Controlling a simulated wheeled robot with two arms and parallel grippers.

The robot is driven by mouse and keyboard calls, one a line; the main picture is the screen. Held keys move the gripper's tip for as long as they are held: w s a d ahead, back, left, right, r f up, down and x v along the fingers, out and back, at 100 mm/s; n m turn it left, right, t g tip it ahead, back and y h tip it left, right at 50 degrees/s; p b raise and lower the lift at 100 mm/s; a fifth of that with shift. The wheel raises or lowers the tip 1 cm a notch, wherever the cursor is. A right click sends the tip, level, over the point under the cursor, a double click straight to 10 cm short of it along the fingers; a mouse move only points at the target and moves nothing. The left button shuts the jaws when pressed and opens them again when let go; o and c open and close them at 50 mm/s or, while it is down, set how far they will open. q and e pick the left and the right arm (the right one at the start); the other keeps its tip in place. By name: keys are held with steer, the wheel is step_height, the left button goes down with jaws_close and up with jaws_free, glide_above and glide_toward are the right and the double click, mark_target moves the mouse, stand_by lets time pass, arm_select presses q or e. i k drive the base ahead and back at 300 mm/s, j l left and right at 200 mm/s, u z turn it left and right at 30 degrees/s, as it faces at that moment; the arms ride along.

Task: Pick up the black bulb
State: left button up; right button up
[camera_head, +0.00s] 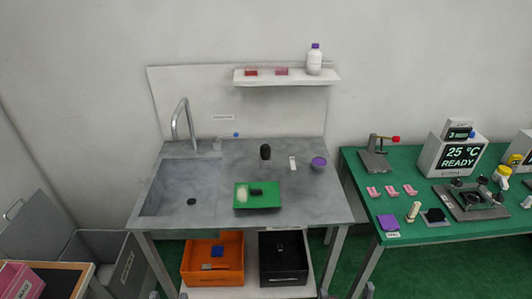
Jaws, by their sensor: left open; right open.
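A small black rounded bulb (265,152) stands on the grey sink counter (320,205), towards its back and right of the basin. A second dark object (256,191) lies on a green tray (270,203) in front of it; I cannot tell its exact shape. Only what look like the tips of my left gripper (168,295) and my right gripper (346,293) show at the bottom edge. Both are open, low in front of the counter and well away from the bulb. The rest of both grippers is out of the picture.
A white block (292,162) and a purple-topped cup (318,163) stand right of the bulb. The basin with its tap (181,118) is at left. A shelf (288,77) hangs above. Orange (190,270) and black (283,276) bins sit below. A green table (355,168) with instruments is at right.

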mark_target(265, 151)
steer(key=i+l, duration=0.1)
steer(key=i, duration=0.45)
steer(key=i+l, duration=0.1)
steer(key=i, duration=0.5)
